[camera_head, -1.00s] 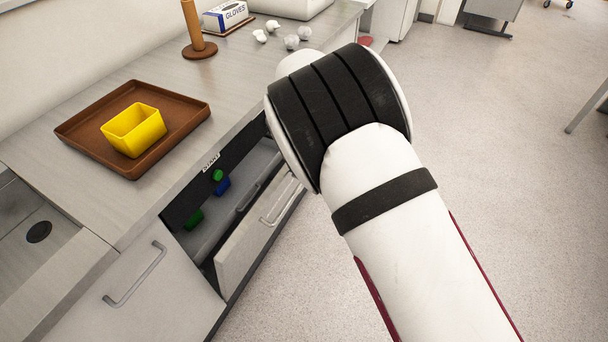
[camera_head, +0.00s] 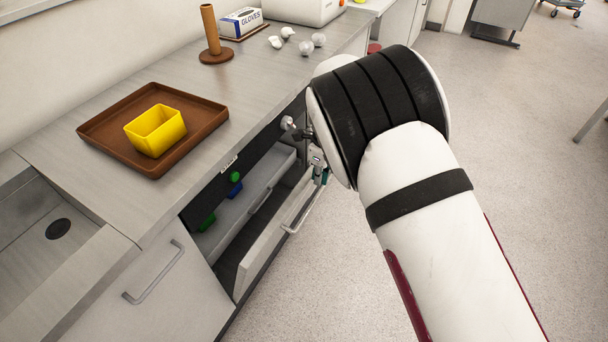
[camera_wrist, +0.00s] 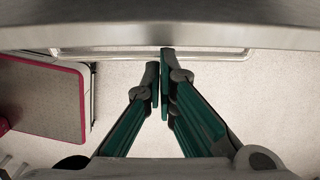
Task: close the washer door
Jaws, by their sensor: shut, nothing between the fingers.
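The washer door (camera_head: 262,245) is a pale front panel with a bar handle (camera_head: 303,212). It stands open, tilted outward below the dark control strip (camera_head: 225,180), with the interior showing behind it. My gripper (camera_head: 320,170) is mostly hidden behind my arm in the head view, near the far end of the door handle. In the wrist view my gripper's green-sided fingers (camera_wrist: 160,85) are shut with nothing between them. Their tips are close to a metal bar that looks like the handle (camera_wrist: 215,54), under a grey edge; contact cannot be told.
A brown tray (camera_head: 104,128) with a yellow container (camera_head: 157,131) sits on the counter (camera_head: 110,196). A brown post (camera_head: 211,32) and a gloves box (camera_head: 241,21) stand further back. Green and blue items (camera_head: 235,188) show inside the washer.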

